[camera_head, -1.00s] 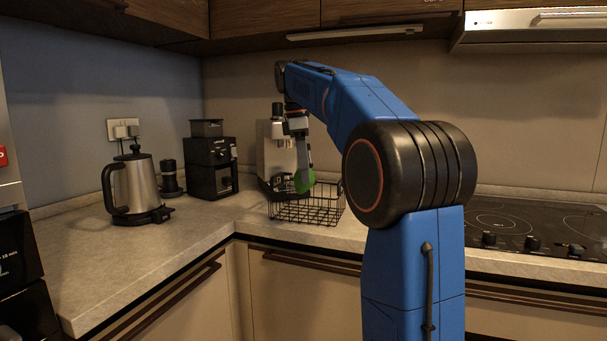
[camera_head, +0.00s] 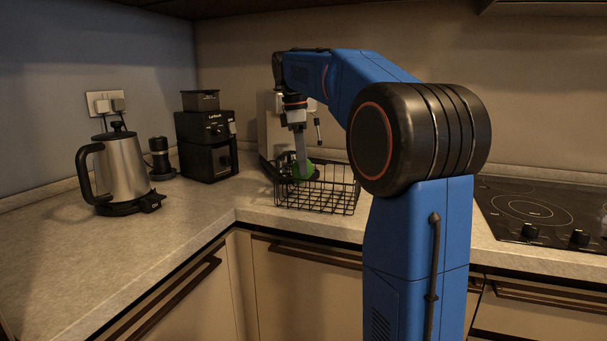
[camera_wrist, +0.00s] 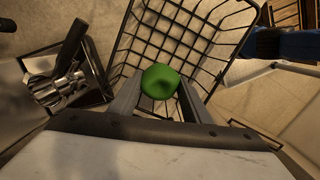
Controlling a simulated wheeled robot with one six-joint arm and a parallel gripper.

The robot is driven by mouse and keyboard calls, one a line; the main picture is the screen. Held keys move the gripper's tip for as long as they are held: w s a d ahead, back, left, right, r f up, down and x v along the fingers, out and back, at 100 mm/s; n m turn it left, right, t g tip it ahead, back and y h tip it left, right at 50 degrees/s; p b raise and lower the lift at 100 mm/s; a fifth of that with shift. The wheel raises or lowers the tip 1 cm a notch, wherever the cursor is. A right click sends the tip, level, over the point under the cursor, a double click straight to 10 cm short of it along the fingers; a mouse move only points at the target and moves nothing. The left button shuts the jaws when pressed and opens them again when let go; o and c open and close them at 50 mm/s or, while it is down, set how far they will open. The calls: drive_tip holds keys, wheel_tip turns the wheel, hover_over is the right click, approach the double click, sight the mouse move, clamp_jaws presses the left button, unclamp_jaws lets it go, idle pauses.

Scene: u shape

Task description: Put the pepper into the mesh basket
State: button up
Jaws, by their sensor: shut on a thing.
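The green pepper (camera_head: 303,171) is held in my gripper (camera_head: 302,165), at the back left part of the black mesh basket (camera_head: 318,209). In the wrist view the pepper (camera_wrist: 160,82) sits between the two grey fingers of my gripper (camera_wrist: 158,97), with the basket wires (camera_wrist: 190,38) behind and around it. The pepper appears at about rim height or slightly lower. Whether it touches the basket floor cannot be told. The basket stands on the counter and looks otherwise empty.
A coffee machine (camera_head: 272,128) stands close behind the basket, and its portafilter shows in the wrist view (camera_wrist: 55,85). A black grinder (camera_head: 207,146) and a steel kettle (camera_head: 122,168) stand to the left. A cooktop (camera_head: 535,211) lies to the right. The counter at front left is bare.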

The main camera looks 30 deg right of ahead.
drive_tip(key=shift+f, duration=2)
drive_tip(key=o, duration=1.1)
drive_tip(key=shift+f, duration=0.1)
drive_tip(key=r, duration=0.4)
drive_tip(key=a+r, duration=0.1)
drive_tip(key=r, duration=0.7)
drive_tip(key=shift+w+a+r, duration=0.1)
drive_tip(key=shift+w+a, duration=0.05)
drive_tip(key=shift+w, duration=0.2)
